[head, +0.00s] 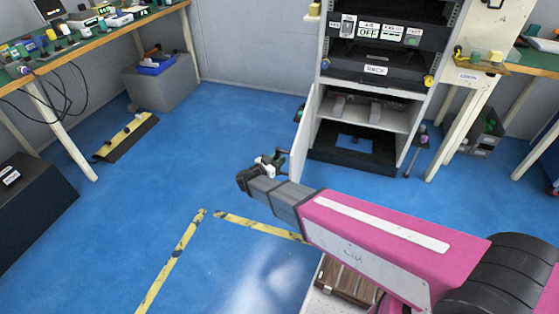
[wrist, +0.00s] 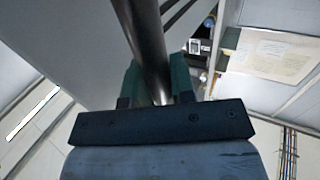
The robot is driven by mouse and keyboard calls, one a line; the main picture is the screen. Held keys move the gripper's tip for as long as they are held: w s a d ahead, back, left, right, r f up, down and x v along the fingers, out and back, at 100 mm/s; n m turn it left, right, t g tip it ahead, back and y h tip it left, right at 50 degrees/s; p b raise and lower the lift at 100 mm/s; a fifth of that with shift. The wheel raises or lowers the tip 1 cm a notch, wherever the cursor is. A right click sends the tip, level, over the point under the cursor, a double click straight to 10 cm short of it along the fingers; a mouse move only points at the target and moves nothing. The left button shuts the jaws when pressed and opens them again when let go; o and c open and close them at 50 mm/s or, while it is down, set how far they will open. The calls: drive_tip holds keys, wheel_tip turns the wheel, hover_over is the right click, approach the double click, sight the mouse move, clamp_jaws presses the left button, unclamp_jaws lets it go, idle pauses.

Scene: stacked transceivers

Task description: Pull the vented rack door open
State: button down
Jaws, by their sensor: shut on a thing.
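The rack door (head: 301,137) is a pale panel low on the left side of the rack (head: 412,140). It stands swung out from the rack front, seen nearly edge-on, and the lower bay beside it is exposed. My gripper (head: 281,158) is at the door's outer edge. In the wrist view, the green fingers of my gripper (wrist: 157,88) are shut around a dark round bar handle (wrist: 148,40). The grey panel (wrist: 75,45) behind it has dark slots near the bar. The fingertips' contact is partly hidden behind the bar.
Blue floor (head: 180,180) with yellow-black tape (head: 175,255) is clear left of the door. A workbench (head: 100,35) and grey box (head: 165,82) stand at the left. A pale post (head: 470,110) and dark crates (head: 482,133) stand right of the rack.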

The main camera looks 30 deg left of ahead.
drive_tip(key=shift+w+r, duration=0.1)
drive_tip(key=shift+r, duration=0.05)
drive_tip(key=c, duration=1)
unclamp_jaws()
drive_tip(key=v, duration=1)
drive_tip(key=shift+s+a, duration=0.15)
drive_tip(key=shift+s, duration=0.25)
